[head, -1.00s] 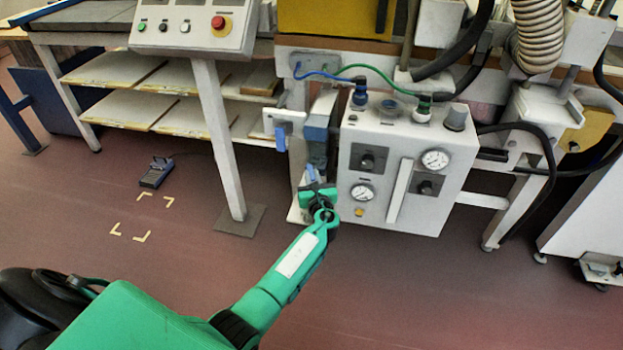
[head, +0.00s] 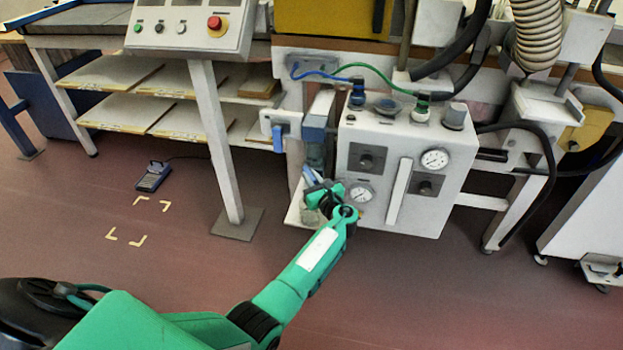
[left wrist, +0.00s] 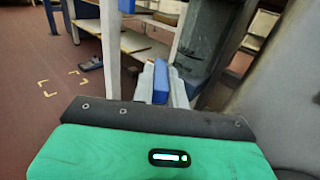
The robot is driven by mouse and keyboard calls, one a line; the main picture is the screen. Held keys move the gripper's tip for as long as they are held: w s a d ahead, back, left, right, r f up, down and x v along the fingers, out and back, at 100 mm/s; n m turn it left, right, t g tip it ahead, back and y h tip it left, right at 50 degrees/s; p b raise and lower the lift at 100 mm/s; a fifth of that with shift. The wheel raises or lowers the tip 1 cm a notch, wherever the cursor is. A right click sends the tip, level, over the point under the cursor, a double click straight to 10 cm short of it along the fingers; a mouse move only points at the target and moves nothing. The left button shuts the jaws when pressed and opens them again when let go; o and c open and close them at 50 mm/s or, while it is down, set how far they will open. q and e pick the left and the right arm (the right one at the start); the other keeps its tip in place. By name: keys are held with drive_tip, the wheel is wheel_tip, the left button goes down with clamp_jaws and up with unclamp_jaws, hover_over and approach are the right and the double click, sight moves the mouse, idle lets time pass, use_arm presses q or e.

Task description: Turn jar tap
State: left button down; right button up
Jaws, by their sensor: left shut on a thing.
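The jar (head: 316,154) is a dark translucent bowl under a blue cap, left of the white control box. In the left wrist view the jar (left wrist: 207,45) stands upright just beyond the fingers. A blue tap handle (left wrist: 161,82) sits between the two pale fingers of my left gripper (left wrist: 163,84), which is shut on it. In the head view my left gripper (head: 313,183) is below the jar, tilted, and its wrist partly hides the tap. The tap's joint with the jar is hidden. My right gripper is not in view.
The white control box (head: 385,215) with gauges and knobs is close to the right of my left gripper. A white bracket with a blue lever (head: 278,138) is at the upper left. A white post (head: 217,150) stands further left. The floor in front is open.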

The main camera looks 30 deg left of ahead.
use_arm(q)
drive_tip(key=c, duration=1.4)
unclamp_jaws()
drive_tip(key=p+v, duration=0.1)
drive_tip(key=v, duration=1.2)
drive_tip(key=shift+s+d+p, duration=0.3)
drive_tip(key=shift+p, duration=0.1)
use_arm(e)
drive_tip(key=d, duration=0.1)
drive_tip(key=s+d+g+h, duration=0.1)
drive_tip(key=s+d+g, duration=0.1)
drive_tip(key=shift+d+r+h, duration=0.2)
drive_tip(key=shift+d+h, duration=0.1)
use_arm(q)
drive_tip(key=shift+o, duration=0.2)
